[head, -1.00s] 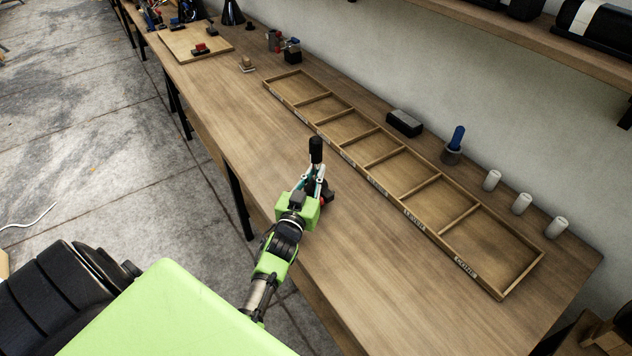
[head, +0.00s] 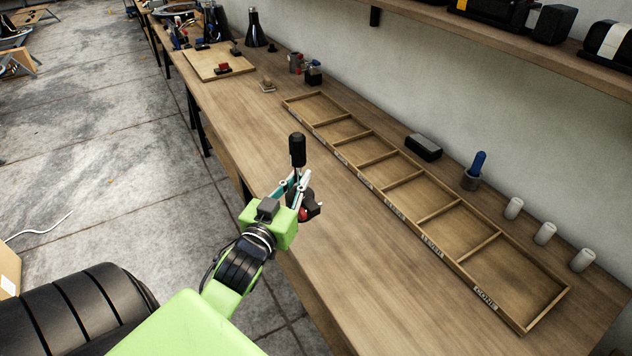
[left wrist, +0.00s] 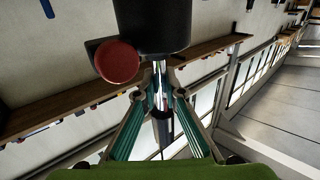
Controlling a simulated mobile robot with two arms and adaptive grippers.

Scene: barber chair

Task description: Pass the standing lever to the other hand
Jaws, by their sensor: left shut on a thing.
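The standing lever has a black grip (head: 297,150) at its top and a thin metal shaft below it, and it stands about upright in the head view. My left gripper (head: 299,184) is shut on the shaft, just under the black grip. In the left wrist view the two teal-lined fingers (left wrist: 164,100) close around the shiny shaft. A dark cylinder (left wrist: 152,25) and a round red knob (left wrist: 117,62) of the held thing fill the top there. A black and red part (head: 308,208) also shows beside the fingers in the head view. My right gripper is not in view.
A long wooden workbench (head: 330,265) runs along the wall. A divided wooden tray (head: 437,212) lies on it. A blue-handled tool in a cup (head: 475,170), a black block (head: 424,147) and grey cylinders (head: 545,233) stand behind the tray. The bench's near strip is clear.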

